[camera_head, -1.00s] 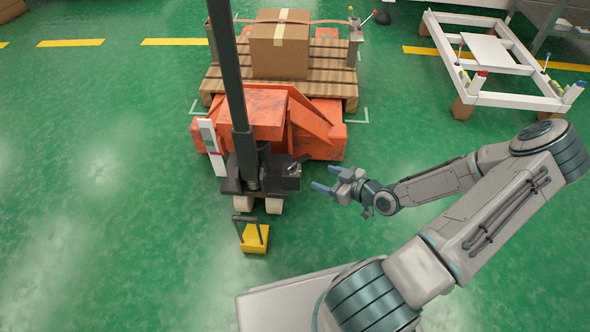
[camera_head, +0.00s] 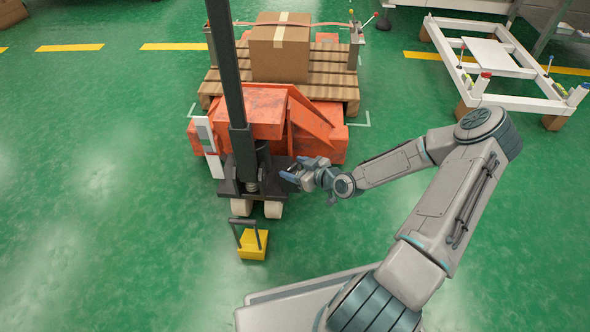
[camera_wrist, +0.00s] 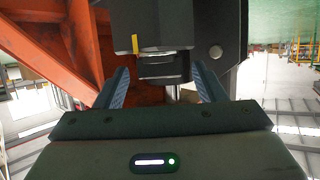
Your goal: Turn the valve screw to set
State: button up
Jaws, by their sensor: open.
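In the wrist view, a dark knob-like part with a yellow mark, which looks like the valve screw (camera_wrist: 160,66), lies ahead between my fingertips. My gripper (camera_head: 291,172) is open, with one finger on each side of that part; I cannot tell whether they touch it. The gripper also fills the lower wrist view (camera_wrist: 163,88). In the head view, my gripper is at the right side of the dark pump base (camera_head: 235,187) of the orange pallet truck (camera_head: 265,112). The screw is hidden behind my fingers there.
The truck's dark mast (camera_head: 230,90) rises just left of my gripper. A wooden pallet (camera_head: 333,75) with a cardboard box (camera_head: 280,50) is behind. A white frame (camera_head: 500,65) stands at back right. Green floor is clear at left.

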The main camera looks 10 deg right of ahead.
jog(key=c, duration=1)
jog(key=shift+a+r+m+h, duration=0.1)
jog(key=shift+m+h, duration=0.3)
jog(key=m+h, duration=0.1)
jog(key=m+t+h+p, duration=0.1)
jog(key=m+h, duration=0.1)
jog(key=m+t+h, duration=0.1)
jog(key=h, duration=0.1)
jog(key=shift+s+a+m+p, duration=0.15)
jog(key=shift+a+m+p, duration=0.15)
jog(key=shift+a, duration=0.1)
jog(key=m+h+p, duration=0.1)
jog(key=m+h, duration=0.2)
jog(key=shift+a+h, duration=0.15)
jog(key=shift+h, duration=0.25)
jog(key=shift+m+h+p, duration=0.6)
jog(key=shift+m+h, duration=0.7)
jog(key=shift+h, duration=0.1)
